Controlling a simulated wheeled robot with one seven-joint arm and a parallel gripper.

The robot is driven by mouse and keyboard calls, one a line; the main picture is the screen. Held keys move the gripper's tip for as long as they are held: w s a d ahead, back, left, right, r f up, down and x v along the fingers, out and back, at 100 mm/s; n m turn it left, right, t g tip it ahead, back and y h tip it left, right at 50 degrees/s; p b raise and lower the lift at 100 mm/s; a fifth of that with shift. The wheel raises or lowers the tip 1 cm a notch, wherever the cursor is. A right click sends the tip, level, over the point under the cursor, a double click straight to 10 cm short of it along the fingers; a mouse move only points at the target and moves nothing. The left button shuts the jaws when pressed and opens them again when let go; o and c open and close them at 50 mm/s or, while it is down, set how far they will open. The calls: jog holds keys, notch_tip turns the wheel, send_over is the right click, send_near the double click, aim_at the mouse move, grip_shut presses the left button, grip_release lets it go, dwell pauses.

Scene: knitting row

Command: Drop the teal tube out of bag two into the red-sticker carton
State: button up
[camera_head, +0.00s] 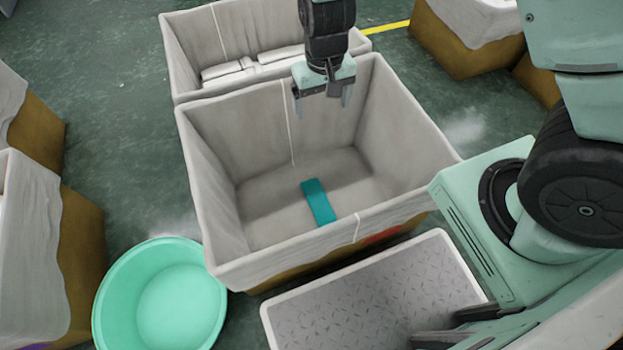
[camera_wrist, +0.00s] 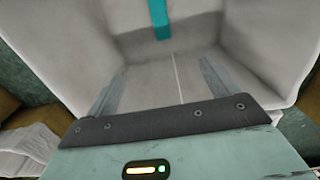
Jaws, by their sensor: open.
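The teal tube (camera_head: 319,202) lies on the floor of the near grey-lined carton (camera_head: 215,235), a flat-looking bar. It also shows at the top of the wrist view (camera_wrist: 158,18), partly cut off. A red patch (camera_head: 383,236) shows low on the outside of this carton's front wall. My gripper (camera_head: 321,103) is open and empty, pointing down at the back of this carton, above and apart from the tube. Its two spread fingers show in the wrist view (camera_wrist: 162,75). I cannot tell which liner is bag two.
A second lined carton (camera_head: 190,50) stands directly behind, holding flat pale packs (camera_head: 240,68). A mint round tub (camera_head: 165,300) stands at front left. A patterned grey tray-like surface (camera_head: 380,300) lies in front. More lined cartons stand at left (camera_head: 30,225) and back right (camera_head: 455,45).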

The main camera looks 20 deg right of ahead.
notch_tip(320, 180, up, 10)
jog(key=p, duration=0.3)
jog(key=shift+f, duration=0.25)
jog(key=s+a+r+n+p, duration=0.1)
jog(key=s+a+r+n, duration=0.25)
jog(key=s+r, duration=0.5)
jog(key=s+a+r+n, duration=0.3)
jog(key=s+r+n, duration=0.15)
jog(key=s, duration=0.75)
notch_tip(320, 180, up, 28)
jog(key=p, duration=2.7)
jog(key=shift+w+y+p, duration=0.3)
jog(key=shift+d, duration=0.1)
jog(key=shift+c, duration=0.3)
